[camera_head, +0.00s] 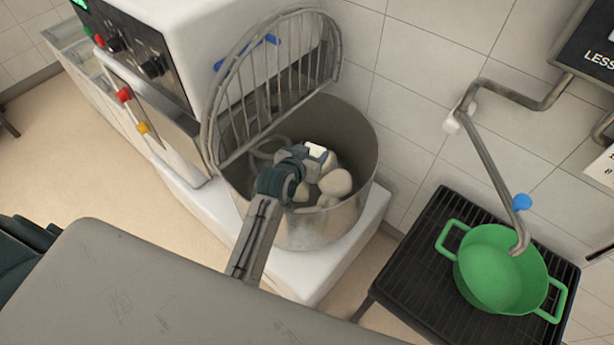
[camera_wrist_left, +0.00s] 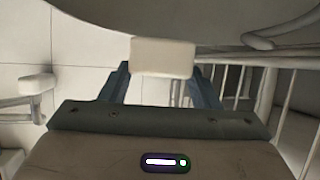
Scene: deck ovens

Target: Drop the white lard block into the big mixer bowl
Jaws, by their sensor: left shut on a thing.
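The white lard block (camera_wrist_left: 163,57) is held between the two fingers of my left gripper (camera_wrist_left: 163,75) in the left wrist view. In the head view my left gripper (camera_head: 308,158) is over the big mixer bowl (camera_head: 338,220), within its rim as seen from above, and the lard block (camera_head: 316,151) shows as a small white piece at its tip. The gripper is shut on the block. Pale rounded lumps (camera_head: 335,183) lie in the bowl below. My right gripper is not in view.
A raised wire guard (camera_head: 230,100) stands over the bowl's back left side, close to my arm. The white mixer body (camera_head: 190,35) with its control panel is behind. A green pot (camera_head: 497,270) sits on a black rack at right, under a pipe spout (camera_head: 490,170).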

